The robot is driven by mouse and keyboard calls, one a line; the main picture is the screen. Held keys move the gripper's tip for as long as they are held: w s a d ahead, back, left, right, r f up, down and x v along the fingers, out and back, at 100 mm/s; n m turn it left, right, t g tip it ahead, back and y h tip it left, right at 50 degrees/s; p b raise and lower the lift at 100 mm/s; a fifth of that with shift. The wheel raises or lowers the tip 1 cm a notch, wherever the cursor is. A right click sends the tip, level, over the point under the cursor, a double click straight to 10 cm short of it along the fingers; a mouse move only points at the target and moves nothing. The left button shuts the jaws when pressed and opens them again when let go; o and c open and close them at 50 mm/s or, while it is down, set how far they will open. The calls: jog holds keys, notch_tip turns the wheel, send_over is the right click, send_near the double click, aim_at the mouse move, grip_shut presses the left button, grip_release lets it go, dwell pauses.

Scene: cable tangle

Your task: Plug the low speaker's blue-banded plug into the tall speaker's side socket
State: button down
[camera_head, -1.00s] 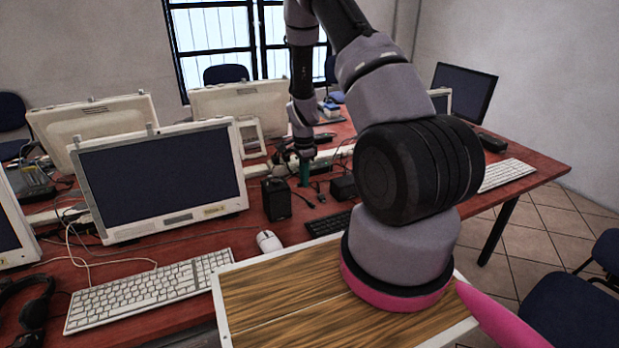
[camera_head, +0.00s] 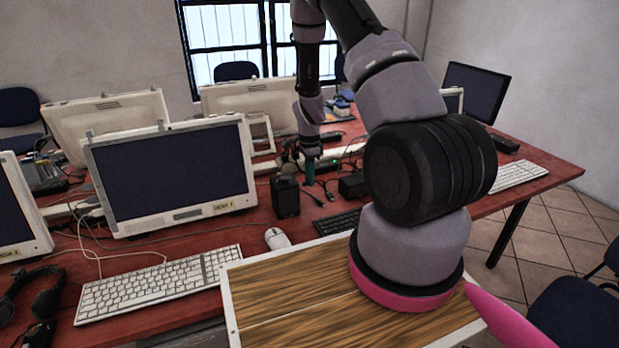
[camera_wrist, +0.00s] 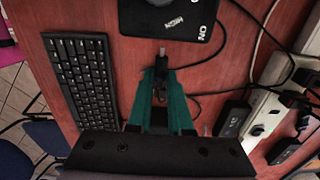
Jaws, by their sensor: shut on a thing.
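The tall speaker (camera_head: 285,197) is a black upright box on the red table; its dark top with white lettering shows in the wrist view (camera_wrist: 170,18). My gripper (camera_head: 309,174) points down just right of it in the head view. In the wrist view its teal fingers (camera_wrist: 160,100) are shut on a dark plug (camera_wrist: 162,76). A pale metal tip points from the plug at the speaker's side, very close to it; I cannot tell whether they touch. I see no blue band, and the socket is hidden. The low speaker (camera_head: 352,186) is a black box right of my gripper.
A black keyboard (camera_wrist: 80,75) lies on the near side. A white power strip (camera_wrist: 265,118), a black adapter (camera_wrist: 232,118) and loose cables lie on the far side. A monitor (camera_head: 170,175) stands left of the tall speaker, with a white mouse (camera_head: 277,238) in front.

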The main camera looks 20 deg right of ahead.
jog(key=shift+s+a, duration=0.1)
jog(key=shift+a, duration=1.6)
jog(key=c, duration=0.8)
grip_release()
jog(key=shift+o, duration=0.2)
